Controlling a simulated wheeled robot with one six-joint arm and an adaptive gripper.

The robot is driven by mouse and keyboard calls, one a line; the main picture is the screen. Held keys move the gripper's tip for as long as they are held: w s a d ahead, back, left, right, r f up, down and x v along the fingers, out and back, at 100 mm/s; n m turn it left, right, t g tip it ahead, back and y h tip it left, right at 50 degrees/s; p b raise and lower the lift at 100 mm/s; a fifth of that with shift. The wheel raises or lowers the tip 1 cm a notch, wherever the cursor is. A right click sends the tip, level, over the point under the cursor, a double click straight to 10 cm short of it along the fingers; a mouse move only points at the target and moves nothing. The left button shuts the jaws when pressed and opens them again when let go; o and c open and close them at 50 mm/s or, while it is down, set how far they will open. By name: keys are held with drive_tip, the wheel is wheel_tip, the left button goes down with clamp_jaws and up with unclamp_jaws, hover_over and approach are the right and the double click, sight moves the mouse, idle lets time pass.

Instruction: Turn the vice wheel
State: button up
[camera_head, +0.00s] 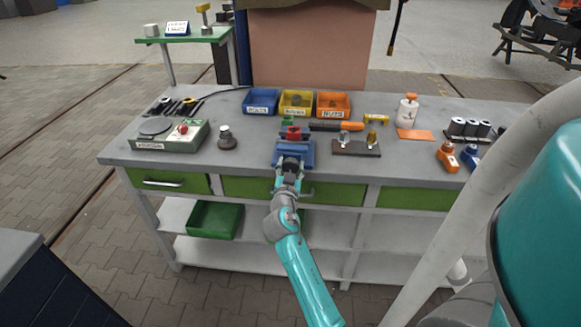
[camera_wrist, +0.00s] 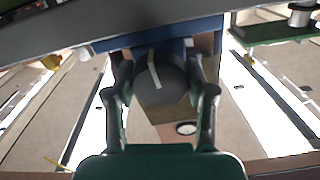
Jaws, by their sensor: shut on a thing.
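The blue vice (camera_head: 292,150) stands at the front edge of the grey workbench, with a red piece (camera_head: 293,132) at its top. Its dark round wheel (camera_wrist: 160,85) faces the wrist camera and bears a pale stripe that runs nearly upright, slightly tilted. My gripper (camera_head: 289,172) reaches the vice from the front. In the wrist view its two fingers (camera_wrist: 160,75) lie on the left and right sides of the wheel, shut on it. In the head view the gripper largely hides the wheel.
Blue (camera_head: 262,101), yellow (camera_head: 296,102) and orange (camera_head: 333,104) bins stand behind the vice. A dark plate with fittings (camera_head: 357,148) lies to its right and a dark round weight (camera_head: 227,138) to its left. Green drawers (camera_head: 245,187) sit under the bench top (camera_head: 420,165).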

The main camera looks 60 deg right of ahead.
drive_tip(key=shift+f+m, duration=0.1)
drive_tip(key=shift+m, duration=0.4)
drive_tip(key=o, duration=1.2)
drive_tip(key=shift+c, duration=0.2)
drive_tip(key=shift+a, duration=0.1)
drive_tip(key=v, duration=1.1)
drive_tip(key=shift+s+a, duration=0.2)
drive_tip(key=shift+a, duration=0.15)
